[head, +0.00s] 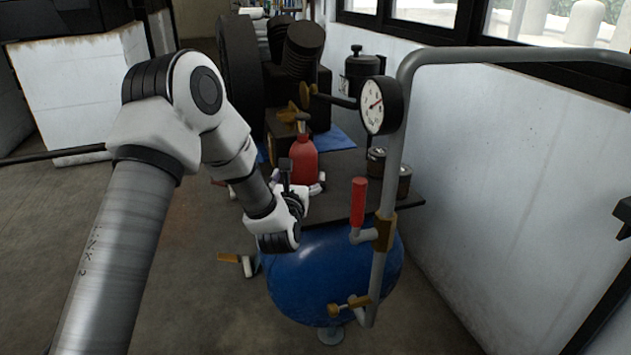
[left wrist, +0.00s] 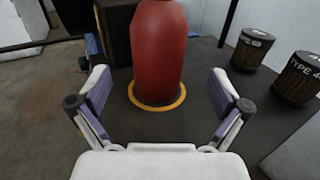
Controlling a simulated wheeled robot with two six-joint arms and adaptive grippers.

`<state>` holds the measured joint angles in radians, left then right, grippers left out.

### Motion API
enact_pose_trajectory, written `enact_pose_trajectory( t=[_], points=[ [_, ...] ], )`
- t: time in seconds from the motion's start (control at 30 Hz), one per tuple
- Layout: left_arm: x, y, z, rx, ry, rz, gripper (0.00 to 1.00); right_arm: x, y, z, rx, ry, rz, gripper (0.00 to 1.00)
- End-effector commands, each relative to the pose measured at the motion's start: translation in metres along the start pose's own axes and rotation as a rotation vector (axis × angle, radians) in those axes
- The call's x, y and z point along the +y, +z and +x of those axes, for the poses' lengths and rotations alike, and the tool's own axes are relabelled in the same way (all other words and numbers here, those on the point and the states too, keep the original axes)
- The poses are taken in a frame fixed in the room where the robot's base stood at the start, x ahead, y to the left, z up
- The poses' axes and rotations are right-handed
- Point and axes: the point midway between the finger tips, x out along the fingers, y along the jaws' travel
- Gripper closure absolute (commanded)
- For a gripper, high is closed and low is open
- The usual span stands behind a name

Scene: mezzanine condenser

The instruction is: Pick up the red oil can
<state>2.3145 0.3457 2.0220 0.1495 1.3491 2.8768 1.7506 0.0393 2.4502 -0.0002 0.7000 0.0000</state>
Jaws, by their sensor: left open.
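The red oil can (head: 303,158) stands upright on a dark tabletop (head: 345,190) above a blue tank. My left gripper (head: 305,182) is just in front of the can, its fingers spread. In the left wrist view the red can (left wrist: 158,50) stands ahead between the open fingers of my left gripper (left wrist: 160,105), with a gap on each side. An orange ring shows around its base. The top of the can is cut off in that view. My right gripper is not in view.
A pipe with a gauge (head: 382,105) and a red-handled valve (head: 358,202) rises at the right, near the blue tank (head: 335,270). Two dark tins (left wrist: 252,48) (left wrist: 297,78) stand right of the can. Dark machinery (head: 300,70) is behind it. Floor at the left is clear.

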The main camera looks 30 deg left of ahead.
Motion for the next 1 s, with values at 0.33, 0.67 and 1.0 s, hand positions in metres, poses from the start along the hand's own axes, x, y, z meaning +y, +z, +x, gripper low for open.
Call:
enact_pose_trajectory(
  t=[0.33,0.67,1.0],
  points=[
    [0.001,0.005,0.055,0.0,0.0,0.003,0.0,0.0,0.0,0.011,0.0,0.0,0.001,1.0],
    [0.0,0.006,0.061,0.003,-0.002,0.003,0.21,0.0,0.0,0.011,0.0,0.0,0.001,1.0],
    [0.0,0.008,0.061,0.0,-0.002,0.003,0.95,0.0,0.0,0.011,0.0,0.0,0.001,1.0]
  ],
)
